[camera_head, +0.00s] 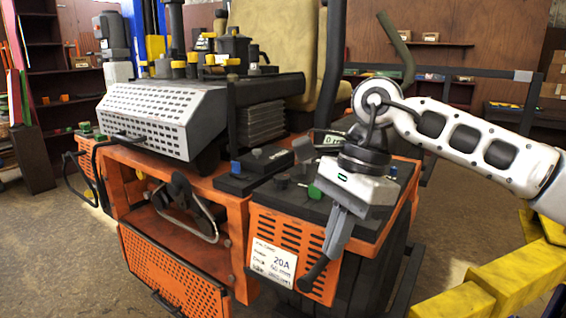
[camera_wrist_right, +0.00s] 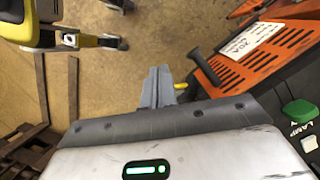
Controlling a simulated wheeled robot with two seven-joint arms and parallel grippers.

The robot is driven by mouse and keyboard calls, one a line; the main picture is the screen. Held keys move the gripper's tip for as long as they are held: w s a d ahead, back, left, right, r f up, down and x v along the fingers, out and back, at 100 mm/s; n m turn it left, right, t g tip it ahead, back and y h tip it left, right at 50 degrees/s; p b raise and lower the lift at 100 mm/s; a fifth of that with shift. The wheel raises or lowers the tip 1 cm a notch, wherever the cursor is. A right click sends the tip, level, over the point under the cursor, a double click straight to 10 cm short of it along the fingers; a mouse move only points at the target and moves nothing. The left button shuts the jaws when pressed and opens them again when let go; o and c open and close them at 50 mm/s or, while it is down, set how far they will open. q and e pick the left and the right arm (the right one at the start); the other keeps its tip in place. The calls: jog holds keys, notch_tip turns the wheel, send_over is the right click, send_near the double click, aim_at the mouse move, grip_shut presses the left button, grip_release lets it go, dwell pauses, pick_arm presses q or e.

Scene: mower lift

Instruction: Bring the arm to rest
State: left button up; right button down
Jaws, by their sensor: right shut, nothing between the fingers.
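My right arm (camera_head: 470,145) comes in from the right in the head view, white with dark panels. Its gripper (camera_head: 327,262) points down in front of the orange machine's right front corner, with its fingers together and nothing between them. In the right wrist view the closed grey fingers (camera_wrist_right: 157,88) hang over bare floor, to the left of the machine's orange vented panel (camera_wrist_right: 255,50). The fingers look apart from the panel there. My left gripper is not in view.
The orange machine (camera_head: 235,195) has a white label (camera_head: 272,262), a black lever and a green button (camera_wrist_right: 299,112) near my wrist. A yellow beam (camera_head: 455,300) stands at the lower right. Brown floor (camera_head: 60,245) is clear at the left.

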jog(key=s+a+f+m+g+y, duration=0.1)
jog(key=s+a+m+g+y, duration=0.2)
jog(key=s+a+y, duration=0.4)
jog(key=s+a+f+m+g+y, duration=0.1)
jog(key=s+a+m+g+y, duration=0.15)
jog(key=a+y, duration=0.45)
jog(key=w+d+f+n+t+h, duration=0.2)
jog(key=w+d+f+n+t, duration=0.15)
jog(key=n+t, duration=0.6)
jog(key=w+d+f+n+t+h, duration=0.1)
jog(key=w+d+f+n+t, duration=0.15)
jog(key=f+n+t, duration=0.7)
jog(key=w+d+n+t+h, duration=0.2)
jog(key=d+n+t, duration=0.25)
jog(key=n, duration=1.05)
jog(key=s+d+f+m+g+h, duration=0.3)
jog(key=s+d+f+m+h, duration=0.1)
jog(key=f, duration=0.7)
jog(key=s+d+f+m+g+h, duration=0.3)
jog(key=s+d+f+m+h, duration=0.2)
jog(key=s+d+f+m, duration=0.2)
jog(key=s+f+m, duration=0.2)
jog(key=s+f, duration=0.2)
jog(key=shift+d+f, duration=0.2)
jog(key=shift+f, duration=0.05)
jog(key=shift+s, duration=0.1)
